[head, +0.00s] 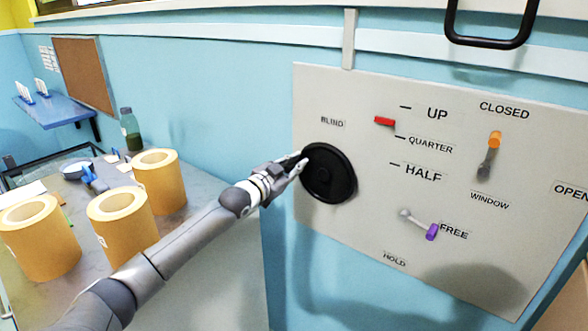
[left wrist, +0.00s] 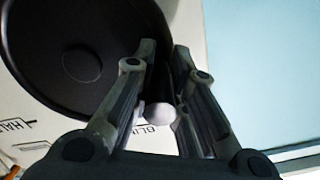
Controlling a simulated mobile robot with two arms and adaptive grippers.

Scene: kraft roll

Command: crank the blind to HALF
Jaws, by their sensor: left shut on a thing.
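The blind's crank is a black disc (head: 330,174) on the pale wall panel, under the BLIND label. My left gripper (head: 299,162) is at the disc's left edge. In the left wrist view its two fingers (left wrist: 165,90) are shut around a light rounded knob (left wrist: 159,114) beside the black disc (left wrist: 82,60). The red pointer (head: 384,121) sits between the UP and QUARTER marks, above the HALF mark (head: 395,164). The purple-tipped lever (head: 432,232) points at FREE. My right gripper is not in view.
An orange-tipped window lever (head: 495,139) points up toward CLOSED. A black handle bar (head: 492,40) sticks out above the panel. Several kraft rolls (head: 160,190) stand on the grey counter at left, with a green bottle (head: 130,130) behind.

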